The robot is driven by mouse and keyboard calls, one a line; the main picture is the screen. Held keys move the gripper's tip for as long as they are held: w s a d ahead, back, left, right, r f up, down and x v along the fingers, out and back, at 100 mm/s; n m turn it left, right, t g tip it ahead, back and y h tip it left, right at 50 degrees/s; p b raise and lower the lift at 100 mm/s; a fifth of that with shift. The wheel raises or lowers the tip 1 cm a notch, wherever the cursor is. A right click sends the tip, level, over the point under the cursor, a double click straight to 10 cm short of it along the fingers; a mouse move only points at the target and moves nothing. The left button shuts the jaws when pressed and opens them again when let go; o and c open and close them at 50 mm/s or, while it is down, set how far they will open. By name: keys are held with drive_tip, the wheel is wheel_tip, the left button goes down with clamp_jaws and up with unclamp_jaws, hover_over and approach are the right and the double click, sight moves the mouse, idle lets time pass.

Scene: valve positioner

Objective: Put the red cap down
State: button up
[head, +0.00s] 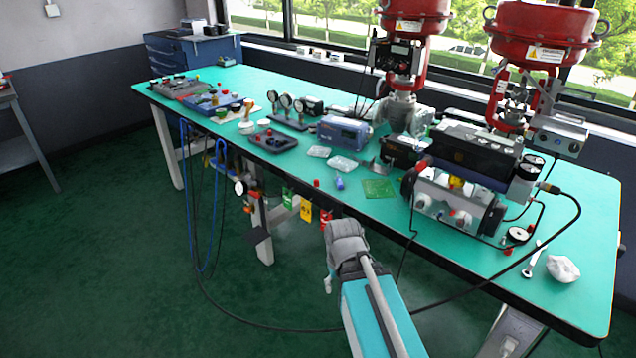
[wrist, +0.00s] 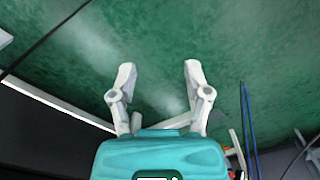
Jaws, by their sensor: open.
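My gripper (wrist: 158,78) is open in the wrist view, its two pale fingers apart with only green floor between them. No cap is in the fingers. In the head view my arm reaches to the front of the table, and the fingers cannot be made out clearly. A small red piece (head: 317,184) stands at the table's front edge, just beyond the arm's end; it may be the red cap, but it is too small to tell. Another small red piece (head: 507,252) lies by a round gauge at the right. The wrist view shows no red cap.
The long green table (head: 590,215) carries a valve positioner (head: 455,200), a blue box (head: 343,133), a dark tray (head: 272,141) and a white cloth (head: 563,268). Tags (head: 306,208) and hoses hang at the front edge. A black cable loops below. Floor at left is clear.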

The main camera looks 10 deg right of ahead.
drive_tip(key=w+r+m+p, duration=1)
drive_tip(key=w+r+p, duration=1.8)
drive_tip(key=w, duration=0.1)
drive_tip(key=shift+m, duration=0.4)
drive_tip(key=shift+d+f, duration=0.1)
drive_tip(key=shift+f, duration=0.05)
drive_tip(key=b, duration=0.9)
hover_over(317, 179)
drive_tip(key=f, duration=0.8)
drive_tip(key=shift+s+d+f, duration=0.15)
drive_tip(key=shift+s, duration=0.1)
drive_tip(key=f+b, duration=0.3)
drive_tip(key=shift+w+a+f, duration=0.1)
drive_tip(key=shift+w+a, duration=0.05)
drive_tip(key=shift+a, duration=0.05)
drive_tip(key=shift+f+b, duration=0.9)
drive_tip(key=shift+f, duration=0.1)
drive_tip(key=c, duration=0.8)
